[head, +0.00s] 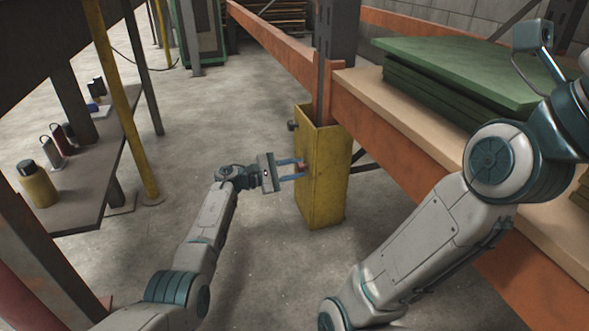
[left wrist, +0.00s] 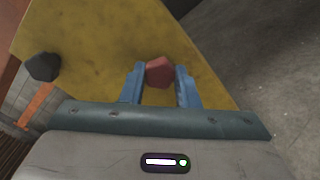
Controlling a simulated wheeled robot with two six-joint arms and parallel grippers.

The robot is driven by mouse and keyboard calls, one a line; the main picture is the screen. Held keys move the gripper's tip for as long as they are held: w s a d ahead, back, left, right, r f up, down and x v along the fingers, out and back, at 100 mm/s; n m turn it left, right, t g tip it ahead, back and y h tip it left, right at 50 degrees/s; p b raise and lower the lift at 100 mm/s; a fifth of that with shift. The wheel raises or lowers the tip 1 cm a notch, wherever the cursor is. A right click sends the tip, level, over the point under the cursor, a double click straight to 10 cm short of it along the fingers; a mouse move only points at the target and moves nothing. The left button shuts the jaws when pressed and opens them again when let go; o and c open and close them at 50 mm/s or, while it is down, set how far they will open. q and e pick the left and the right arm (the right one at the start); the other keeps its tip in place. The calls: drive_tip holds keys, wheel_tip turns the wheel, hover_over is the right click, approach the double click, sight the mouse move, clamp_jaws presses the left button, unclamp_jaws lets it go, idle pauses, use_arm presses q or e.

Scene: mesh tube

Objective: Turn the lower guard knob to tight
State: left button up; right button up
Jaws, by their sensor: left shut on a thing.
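A yellow guard (head: 325,185) stands around the foot of a dark rack post. On its left face are two knobs: a dark upper knob (head: 292,125) and a red lower knob (left wrist: 159,72). In the left wrist view the dark knob (left wrist: 42,67) sits to the left on the yellow face (left wrist: 105,45). My left gripper (head: 297,170) reaches the guard from the left, its blue fingers on either side of the red knob and shut on it. The knob's far side is hidden. My right gripper is out of view; only my right arm shows.
An orange rack beam (head: 400,130) and a shelf with stacked green boards (head: 455,70) lie to the right. At left a table (head: 85,195) holds a yellow bottle (head: 36,185) and other containers. A yellow post (head: 122,100) stands beside it. The floor (head: 225,125) between is clear.

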use_arm(q)
drive_tip(key=shift+f, duration=0.1)
drive_tip(key=o, duration=1)
drive_tip(key=shift+a, duration=0.25)
drive_tip(key=p+v, duration=0.5)
drive_tip(key=v, duration=0.5)
drive_tip(key=shift+s+a, duration=0.15)
drive_tip(key=shift+a, duration=0.05)
